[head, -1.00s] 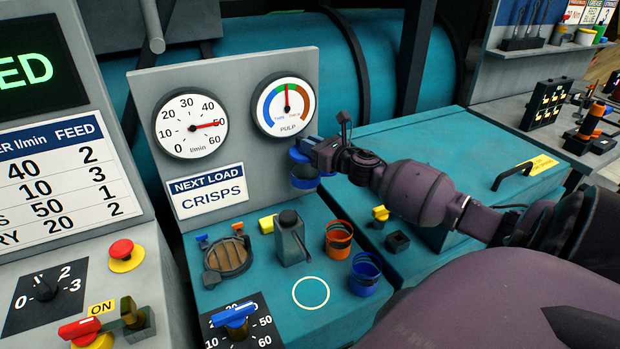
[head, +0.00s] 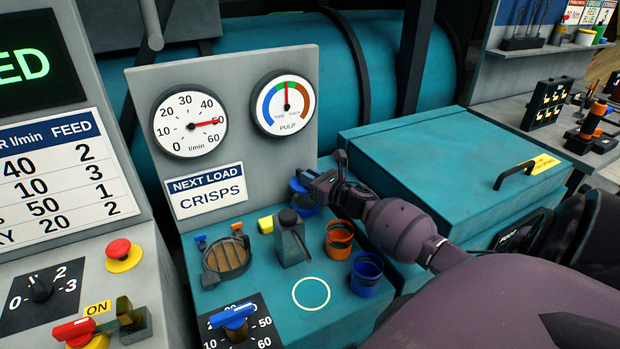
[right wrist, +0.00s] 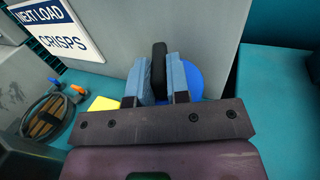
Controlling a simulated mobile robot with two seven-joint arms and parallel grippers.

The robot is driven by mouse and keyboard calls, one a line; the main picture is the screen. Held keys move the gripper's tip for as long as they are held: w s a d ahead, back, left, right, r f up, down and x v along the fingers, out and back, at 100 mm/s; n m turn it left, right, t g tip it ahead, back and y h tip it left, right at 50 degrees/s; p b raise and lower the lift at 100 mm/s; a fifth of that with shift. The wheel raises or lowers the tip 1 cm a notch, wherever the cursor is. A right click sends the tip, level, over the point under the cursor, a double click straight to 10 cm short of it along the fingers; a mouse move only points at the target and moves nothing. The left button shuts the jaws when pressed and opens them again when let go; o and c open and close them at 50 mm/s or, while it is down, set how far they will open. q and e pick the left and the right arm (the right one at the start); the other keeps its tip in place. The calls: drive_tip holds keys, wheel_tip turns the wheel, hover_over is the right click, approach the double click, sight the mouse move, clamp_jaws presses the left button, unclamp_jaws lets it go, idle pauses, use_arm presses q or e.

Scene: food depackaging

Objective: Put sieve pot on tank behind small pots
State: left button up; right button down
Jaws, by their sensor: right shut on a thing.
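My right gripper (head: 312,183) is shut on the sieve pot (head: 301,193), a blue pot behind the two small pots, close to the panel. In the right wrist view, the light fingers (right wrist: 162,80) close on a black handle, with the blue pot (right wrist: 193,80) behind them. The small pots are an orange one (head: 339,240) and a blue one (head: 366,275), standing on the teal tank top (head: 270,290). The held pot is low over the back of the tank top; I cannot tell whether it touches. The gripper hides part of it. My left gripper is not in view.
A grey jug-like thing (head: 290,240), a yellow block (head: 266,224) and a round hatch (head: 226,258) lie left of the small pots. The gauge panel (head: 240,130) stands behind. A teal lidded box (head: 440,165) is at right. A white ring (head: 311,292) marks bare tank top.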

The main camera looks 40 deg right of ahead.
drive_tip(key=shift+f, duration=0.1)
drive_tip(key=c, duration=1.1)
unclamp_jaws()
drive_tip(key=shift+r, duration=0.25)
drive_tip(key=s+d, duration=0.1)
drive_tip(key=s, duration=1.1)
drive_tip(key=shift+b, duration=0.35)
drive_tip(key=shift+f, duration=0.15)
